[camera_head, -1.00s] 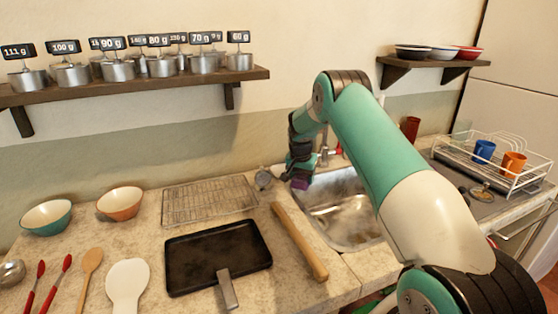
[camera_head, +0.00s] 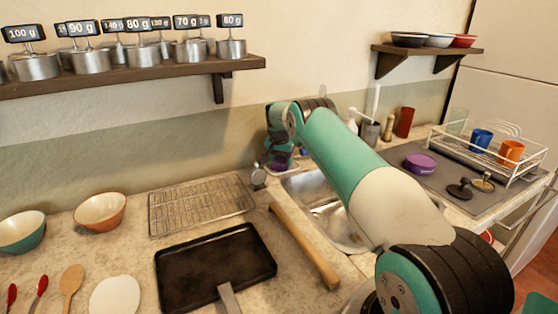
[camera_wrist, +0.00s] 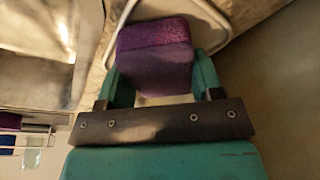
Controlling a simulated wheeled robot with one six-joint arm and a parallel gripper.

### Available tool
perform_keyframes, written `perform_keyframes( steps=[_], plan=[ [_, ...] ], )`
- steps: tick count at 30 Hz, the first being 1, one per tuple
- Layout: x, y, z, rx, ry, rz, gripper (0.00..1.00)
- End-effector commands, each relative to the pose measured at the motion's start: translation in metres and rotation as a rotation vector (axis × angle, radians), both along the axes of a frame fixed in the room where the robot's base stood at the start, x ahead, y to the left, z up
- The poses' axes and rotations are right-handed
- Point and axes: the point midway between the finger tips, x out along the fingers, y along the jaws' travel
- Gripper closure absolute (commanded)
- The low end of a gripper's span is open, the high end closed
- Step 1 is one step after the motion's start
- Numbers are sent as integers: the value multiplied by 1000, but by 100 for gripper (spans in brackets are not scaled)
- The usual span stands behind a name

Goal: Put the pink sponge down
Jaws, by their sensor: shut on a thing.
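The sponge (camera_wrist: 155,55) looks purple in the wrist view. It sits between the two teal fingers of my gripper (camera_wrist: 160,80), which is shut on it. A pale rounded rim (camera_wrist: 215,25) shows just beyond the sponge; I cannot tell whether they touch. In the head view my gripper (camera_head: 280,163) is by the wall at the back left corner of the sink (camera_head: 315,195). The sponge is mostly hidden there, with only a hint of purple.
A small round metal item (camera_head: 258,176) stands just left of my gripper. A wire rack (camera_head: 200,205), a black pan (camera_head: 215,265) and a rolling pin (camera_head: 303,245) lie left of the sink. A purple bowl (camera_head: 420,163) and dish rack (camera_head: 490,160) are at right.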

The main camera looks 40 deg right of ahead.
Motion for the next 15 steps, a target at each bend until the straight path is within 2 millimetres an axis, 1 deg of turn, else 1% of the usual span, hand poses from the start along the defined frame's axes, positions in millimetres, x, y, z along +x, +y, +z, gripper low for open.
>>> perform_keyframes(
  steps=[5,8,9,12,15],
  plan=[
    [0,0,0,1,1,0,59],
    [0,1,-4,1,1,2,59],
    [0,1,-3,0,0,2,35],
    [0,1,-3,1,1,2,14],
    [0,1,-3,1,1,2,14]
  ],
)
